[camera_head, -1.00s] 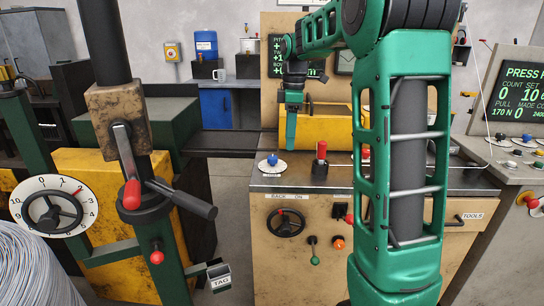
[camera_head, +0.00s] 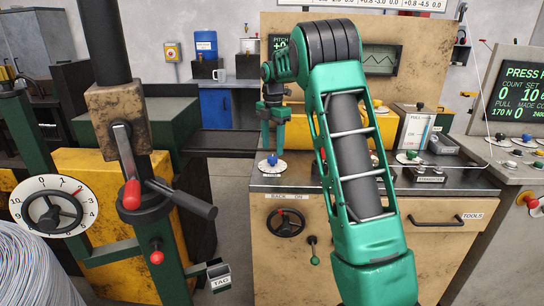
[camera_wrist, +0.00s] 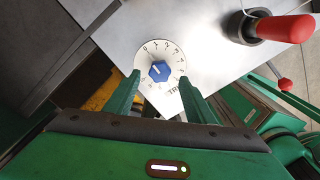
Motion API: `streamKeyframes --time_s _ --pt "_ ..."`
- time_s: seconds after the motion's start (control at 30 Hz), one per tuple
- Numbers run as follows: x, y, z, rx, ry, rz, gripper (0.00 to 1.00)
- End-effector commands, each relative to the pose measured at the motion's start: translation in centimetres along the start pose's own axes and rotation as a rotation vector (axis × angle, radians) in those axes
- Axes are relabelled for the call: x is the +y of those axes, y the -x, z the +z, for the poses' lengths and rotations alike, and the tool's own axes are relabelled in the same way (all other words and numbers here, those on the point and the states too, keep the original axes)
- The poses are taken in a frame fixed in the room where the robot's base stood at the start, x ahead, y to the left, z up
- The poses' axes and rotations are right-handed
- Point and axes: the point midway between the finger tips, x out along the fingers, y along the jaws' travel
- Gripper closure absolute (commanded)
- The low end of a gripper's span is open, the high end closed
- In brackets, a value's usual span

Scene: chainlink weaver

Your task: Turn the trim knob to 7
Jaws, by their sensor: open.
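The trim knob is a blue knob (camera_wrist: 160,71) on a round white numbered dial (camera_wrist: 145,60). Part of its label, starting "TR", shows beside the dial in the wrist view. I cannot clearly read which number the knob points to. In the head view the blue knob (camera_head: 272,159) sits at the left front of the metal bench top. My gripper (camera_wrist: 160,84) is open, its green fingers pointing at the dial, one on each side of the knob. In the head view my gripper (camera_head: 274,148) hangs just above the knob. I see no contact.
A red-handled lever (camera_wrist: 285,28) stands on the bench close to the dial. Another dial with a green knob (camera_head: 411,154) is on the right of the bench. A black handwheel (camera_head: 288,223) is on the bench front. My arm hides the bench middle.

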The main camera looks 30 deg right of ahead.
Motion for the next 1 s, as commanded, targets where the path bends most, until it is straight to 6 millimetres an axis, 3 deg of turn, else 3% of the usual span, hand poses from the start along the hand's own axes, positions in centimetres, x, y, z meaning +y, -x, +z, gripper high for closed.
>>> streamKeyframes --time_s 0.1,0.3,0.67,0.87,1.0 --pt "0.0 -1.9 -0.1 0.0 0.001 -0.001 0.51" --pt "0.0 -3.9 0.0 0.0 0.0 -0.001 0.51" --pt "0.0 -4.3 0.0 -0.001 0.0 0.001 0.51" --pt "0.0 -4.3 0.0 -0.001 0.0 0.001 0.92" --pt "-0.1 -4.3 0.3 -0.001 -0.004 0.0 0.92"
